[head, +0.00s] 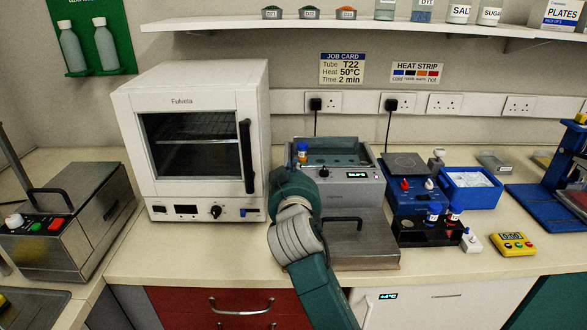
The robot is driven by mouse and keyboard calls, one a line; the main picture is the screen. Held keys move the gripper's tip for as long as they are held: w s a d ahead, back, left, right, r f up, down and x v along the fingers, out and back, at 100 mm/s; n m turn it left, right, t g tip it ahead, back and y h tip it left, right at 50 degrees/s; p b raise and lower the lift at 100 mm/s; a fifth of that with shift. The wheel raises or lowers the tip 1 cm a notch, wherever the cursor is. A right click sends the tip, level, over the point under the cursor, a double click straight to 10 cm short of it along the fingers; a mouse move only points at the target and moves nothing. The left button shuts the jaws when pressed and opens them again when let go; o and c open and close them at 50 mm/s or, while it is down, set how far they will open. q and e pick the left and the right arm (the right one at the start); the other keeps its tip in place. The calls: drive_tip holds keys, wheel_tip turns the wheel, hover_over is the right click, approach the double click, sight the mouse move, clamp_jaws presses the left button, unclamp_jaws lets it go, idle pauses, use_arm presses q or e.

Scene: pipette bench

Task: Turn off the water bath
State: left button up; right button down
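The water bath (357,185) is a grey metal box at the middle of the bench. Its open basin (340,150) is at the top. Its front panel has a lit green display (357,174) and a black knob (323,172). The display's digits are too small to read surely. A small tube with a blue cap (302,148) stands at the basin's left edge. My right arm (297,232) comes up from the bottom and ends at the bath's left front, left of the knob. Its wrist hides the fingers and part of the panel. My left gripper is out of view.
A flat metal lid with a black handle (345,222) lies in front of the bath. A white oven (196,140) stands close on the left. A blue block device (415,195), a blue ice tray (470,188) and a yellow timer (513,244) are on the right.

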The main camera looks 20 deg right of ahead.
drive_tip(key=p+x, duration=0.1)
drive_tip(key=x, duration=0.5)
drive_tip(key=shift+d+r, duration=0.1)
drive_tip(key=f, duration=0.1)
drive_tip(key=w+f, duration=0.1)
drive_tip(key=f, duration=0.1)
drive_tip(key=shift+d+f+p, duration=0.1)
drive_tip(key=shift+f+p, duration=0.1)
drive_tip(key=shift+p, duration=0.2)
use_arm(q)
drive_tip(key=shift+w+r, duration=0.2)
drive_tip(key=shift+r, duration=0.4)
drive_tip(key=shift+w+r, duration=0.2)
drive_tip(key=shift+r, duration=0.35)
use_arm(e)
drive_tip(key=shift+f, duration=0.5)
